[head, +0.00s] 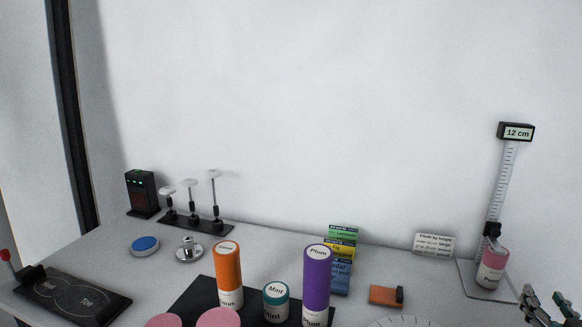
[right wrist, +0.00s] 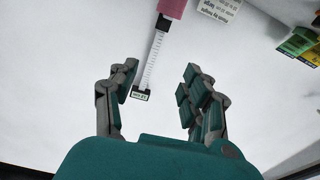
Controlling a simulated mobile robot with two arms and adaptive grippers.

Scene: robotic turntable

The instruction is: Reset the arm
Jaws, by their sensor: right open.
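My right gripper (head: 544,306) is at the lower right edge of the head view, to the right of the height gauge and apart from it. In the right wrist view its fingers (right wrist: 158,88) are spread open with nothing between them. A pink labelled can (head: 491,268) stands on the base of the height gauge (head: 505,185), whose display reads 12 cm. In the right wrist view the pink can (right wrist: 172,8) shows at the top edge and the gauge display (right wrist: 140,95) lies beyond the fingers. My left gripper is not in view.
An orange can (head: 228,275), a teal Mint can (head: 276,300) and a purple Plum can (head: 317,280) stand on a dark mat. Pink round tops (head: 219,318) show at the front edge. A sign (head: 434,244) and an orange block (head: 385,295) sit left of the gauge.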

